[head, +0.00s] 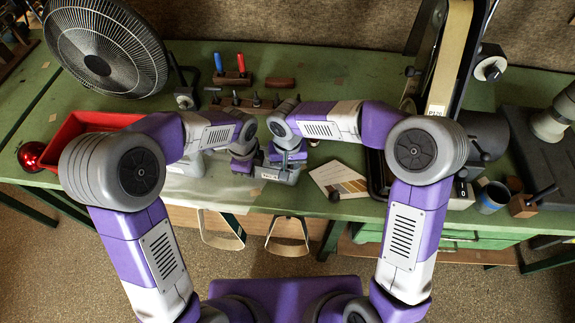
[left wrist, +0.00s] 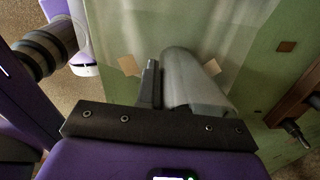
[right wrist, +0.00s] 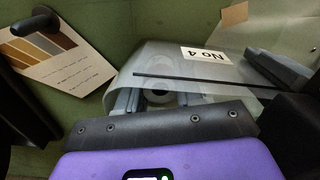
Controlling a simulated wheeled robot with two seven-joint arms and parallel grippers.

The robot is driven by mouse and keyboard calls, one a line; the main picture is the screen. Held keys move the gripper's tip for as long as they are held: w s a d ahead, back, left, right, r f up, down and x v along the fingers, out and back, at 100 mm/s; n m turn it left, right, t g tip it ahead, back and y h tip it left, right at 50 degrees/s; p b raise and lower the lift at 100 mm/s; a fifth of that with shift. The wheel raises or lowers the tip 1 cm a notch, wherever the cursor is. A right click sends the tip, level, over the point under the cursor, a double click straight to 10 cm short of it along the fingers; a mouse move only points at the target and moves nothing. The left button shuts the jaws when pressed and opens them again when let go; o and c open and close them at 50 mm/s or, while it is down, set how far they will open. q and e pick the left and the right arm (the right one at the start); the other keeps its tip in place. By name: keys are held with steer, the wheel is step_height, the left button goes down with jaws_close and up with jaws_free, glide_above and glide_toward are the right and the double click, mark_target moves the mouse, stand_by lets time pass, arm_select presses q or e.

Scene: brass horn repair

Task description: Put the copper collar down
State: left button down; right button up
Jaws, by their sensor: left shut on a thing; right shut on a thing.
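I cannot make out a copper collar in any view. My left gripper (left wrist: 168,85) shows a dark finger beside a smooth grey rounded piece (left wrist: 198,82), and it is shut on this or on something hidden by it. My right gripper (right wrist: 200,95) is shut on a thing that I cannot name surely. A grey see-through piece (right wrist: 185,70) with a "No 4" label and a thin black rod (right wrist: 205,79) lie across its jaws. In the head view both grippers are close together over the bench's front middle, largely hidden by my wrists.
On the green bench (head: 330,75) stand a fan (head: 105,50), a red bin (head: 85,125), a tool rack (head: 232,80) and a belt sander (head: 445,60). A colour card (head: 345,187) lies right of the grippers. A mug (head: 491,198) stands further right.

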steer(key=shift+f, duration=0.25)
steer(key=o, duration=0.8)
steer(key=shift+o, duration=0.2)
steer(key=shift+r, duration=0.1)
step_height(320, 180, up, 13)
arm_select(q)
steer(key=c, duration=1.2)
jaws_free()
